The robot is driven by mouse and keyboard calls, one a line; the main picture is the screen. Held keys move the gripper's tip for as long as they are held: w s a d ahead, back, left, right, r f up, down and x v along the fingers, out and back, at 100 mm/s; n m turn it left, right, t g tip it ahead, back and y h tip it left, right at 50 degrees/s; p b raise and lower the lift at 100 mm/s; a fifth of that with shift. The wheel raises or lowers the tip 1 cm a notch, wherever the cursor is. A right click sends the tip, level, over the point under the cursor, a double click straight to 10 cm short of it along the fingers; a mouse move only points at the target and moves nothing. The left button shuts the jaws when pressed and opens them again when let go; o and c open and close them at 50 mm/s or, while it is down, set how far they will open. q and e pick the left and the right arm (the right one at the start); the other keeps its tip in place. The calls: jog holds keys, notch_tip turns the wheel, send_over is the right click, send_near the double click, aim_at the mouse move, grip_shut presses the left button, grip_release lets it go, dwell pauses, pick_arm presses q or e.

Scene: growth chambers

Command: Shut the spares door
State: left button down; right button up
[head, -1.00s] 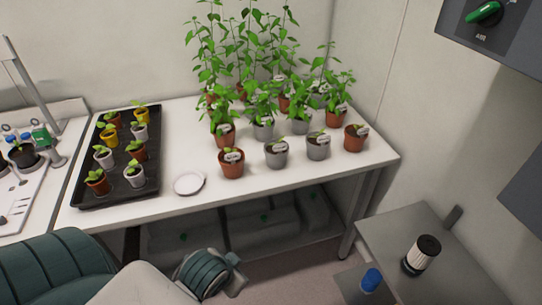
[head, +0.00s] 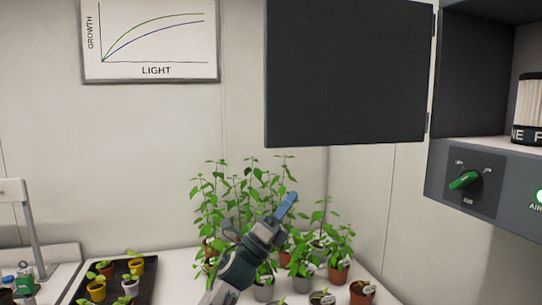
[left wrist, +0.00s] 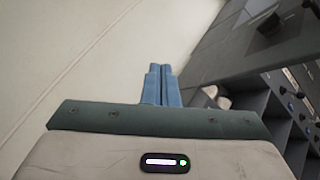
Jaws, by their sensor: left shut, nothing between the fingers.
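The spares door (head: 345,75), a flat dark grey panel, stands wide open in the head view. It is hinged at its right edge to a grey wall cabinet (head: 478,142), whose inside shows. My left gripper (head: 287,204) is shut and empty, below the door's lower edge and apart from it in the picture, in front of the plants. Its blue fingers point up and right. The closed fingers (left wrist: 160,84) also show in the left wrist view with nothing between them. My right gripper is not in view.
A white pleated filter (head: 529,97) stands in the open cabinet. A green knob (head: 464,180) sits on the panel below. Potted plants (head: 245,205) and a black seedling tray (head: 145,292) stand on the white bench. A framed growth chart (head: 150,42) hangs on the wall.

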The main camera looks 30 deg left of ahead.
aim_at(271, 115)
pick_arm(q)
jog(key=s+r+m+g+h, duration=0.2)
jog(key=r+m+g+h, duration=0.55)
jog(key=m, duration=0.65)
jog(key=s+r+m+g+h, duration=0.3)
jog(key=r+m+g+h, duration=0.35)
jog(key=m+g, duration=0.65)
jog(key=s+a+r+m+g+y, duration=0.3)
jog(key=s+a+r+m+y, duration=0.45)
jog(key=m, duration=0.55)
jog(key=d+p, duration=0.4)
jog(key=d, duration=0.6)
jog(key=shift+w+f+p, duration=0.1)
jog(key=shift+f+p, duration=0.05)
jog(key=shift+p, duration=0.15)
jog(key=shift+d+f, duration=0.15)
jog(key=shift+d, duration=0.15)
